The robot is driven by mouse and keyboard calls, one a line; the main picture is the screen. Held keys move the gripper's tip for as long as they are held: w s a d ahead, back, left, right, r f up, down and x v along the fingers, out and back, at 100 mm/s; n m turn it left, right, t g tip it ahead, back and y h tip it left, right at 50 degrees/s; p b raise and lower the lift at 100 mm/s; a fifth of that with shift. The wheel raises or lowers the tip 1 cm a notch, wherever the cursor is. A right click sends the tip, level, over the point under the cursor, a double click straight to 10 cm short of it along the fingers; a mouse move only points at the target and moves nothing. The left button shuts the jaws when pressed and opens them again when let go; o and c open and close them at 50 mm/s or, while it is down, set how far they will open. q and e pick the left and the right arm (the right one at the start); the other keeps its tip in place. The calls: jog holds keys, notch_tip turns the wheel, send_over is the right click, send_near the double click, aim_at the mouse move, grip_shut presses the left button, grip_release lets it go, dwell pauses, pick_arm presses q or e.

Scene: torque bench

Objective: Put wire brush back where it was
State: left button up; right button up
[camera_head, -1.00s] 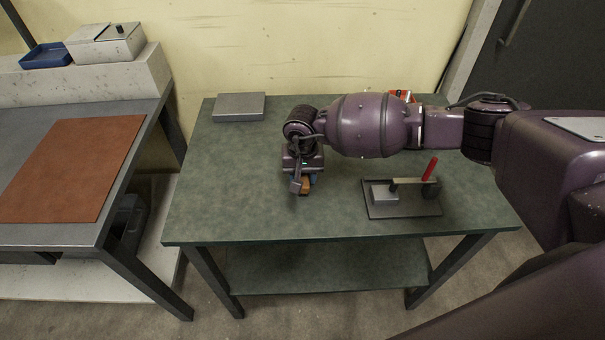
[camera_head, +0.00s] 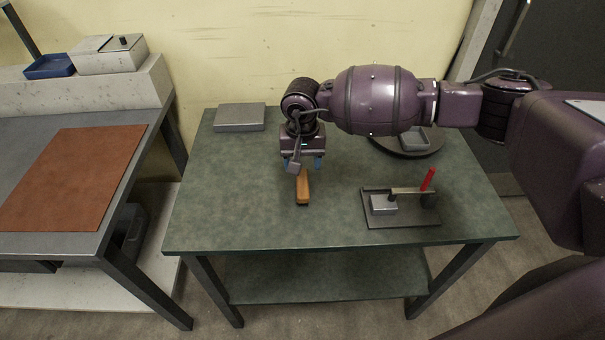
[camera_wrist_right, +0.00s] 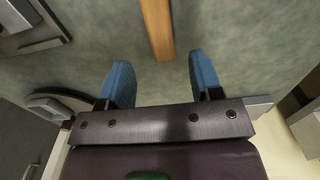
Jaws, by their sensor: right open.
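The wire brush, seen as a narrow orange-brown wooden bar (camera_head: 302,188), lies on the green bench top (camera_head: 235,205); its bristles cannot be made out. My right gripper (camera_head: 304,165) is above the bench just behind the bar and is open, with its blue fingertips apart. In the right wrist view the wooden bar (camera_wrist_right: 157,28) lies beyond and between the open fingers (camera_wrist_right: 160,80), with nothing held. My left gripper is not in view.
A dark fixture (camera_head: 400,218) with a grey block and red handle stands at the bench's front right. A grey flat box (camera_head: 240,117) is at the back left. A round dark tray (camera_head: 408,150) sits partly behind my arm. The bench's left half is mostly clear.

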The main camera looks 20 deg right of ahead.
aim_at(302, 183)
jog(key=shift+r, duration=1.7)
